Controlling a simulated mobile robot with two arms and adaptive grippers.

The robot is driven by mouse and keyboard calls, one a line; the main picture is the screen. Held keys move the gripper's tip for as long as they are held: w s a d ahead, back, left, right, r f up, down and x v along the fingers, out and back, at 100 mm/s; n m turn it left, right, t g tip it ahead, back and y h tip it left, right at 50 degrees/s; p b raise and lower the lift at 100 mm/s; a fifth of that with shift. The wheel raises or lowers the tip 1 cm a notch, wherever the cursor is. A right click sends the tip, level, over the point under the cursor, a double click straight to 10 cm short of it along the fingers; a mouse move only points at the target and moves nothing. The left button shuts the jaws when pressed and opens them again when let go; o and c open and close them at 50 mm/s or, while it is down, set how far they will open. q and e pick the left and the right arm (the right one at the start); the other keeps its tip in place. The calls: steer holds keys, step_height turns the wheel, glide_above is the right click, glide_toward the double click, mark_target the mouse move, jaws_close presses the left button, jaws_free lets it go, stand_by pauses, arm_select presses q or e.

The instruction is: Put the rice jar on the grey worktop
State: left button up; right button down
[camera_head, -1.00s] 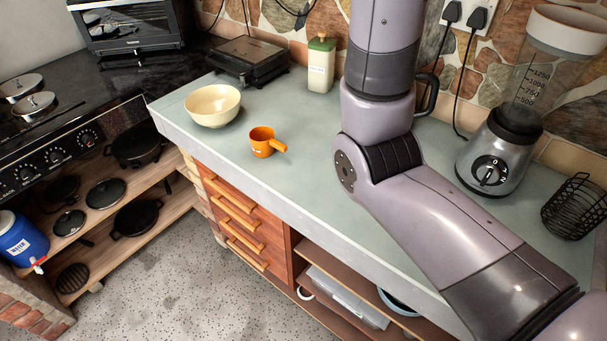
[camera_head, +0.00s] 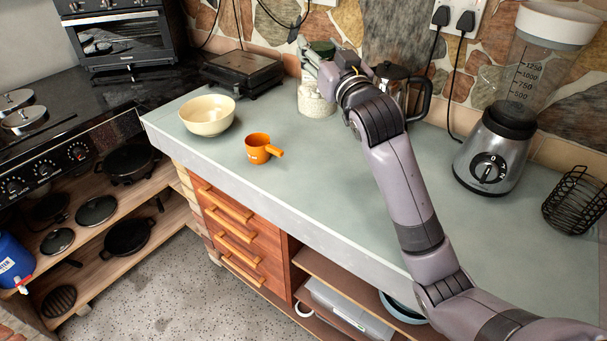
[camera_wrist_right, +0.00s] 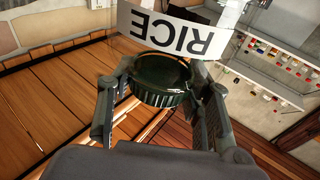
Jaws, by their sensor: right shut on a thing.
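The rice jar (camera_head: 316,100) is pale with whitish contents in the head view, at the back of the grey worktop (camera_head: 345,165). Its base appears at or just above the surface; I cannot tell whether it touches. My right gripper (camera_head: 311,66) is at its top and hides part of it. In the right wrist view the dark green lid (camera_wrist_right: 163,80) lies between the fingers of the right gripper (camera_wrist_right: 160,95), which is shut on the jar. Its white label (camera_wrist_right: 178,32) reads RICE upside down. A green lid (camera_head: 322,48) shows behind the gripper. My left gripper is out of view.
A cream bowl (camera_head: 208,115) and an orange cup (camera_head: 260,149) stand left of the jar. A black grill (camera_head: 243,72) is behind them. A metal pot (camera_head: 400,88) is close on the right, with a blender (camera_head: 492,150) and wire basket (camera_head: 573,200) farther right. The worktop's front middle is clear.

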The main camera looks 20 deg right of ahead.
mark_target(317, 116)
step_height(317, 116, down, 15)
steer(key=shift+a+f+p, duration=0.1)
steer(key=shift+p, duration=0.25)
step_height(317, 116, down, 5)
steer(key=shift+r, duration=0.15)
steer(key=c, duration=0.8)
jaws_free()
steer(key=shift+f, duration=0.3)
steer(key=shift+r, duration=0.15)
steer(key=s, duration=0.4)
steer(key=s+f+b, duration=0.1)
steer(key=s, duration=0.3)
steer(key=s+d+b, duration=0.1)
steer(key=s, duration=0.3)
steer(key=shift+d+f, duration=0.1)
steer(key=shift+f, duration=0.25)
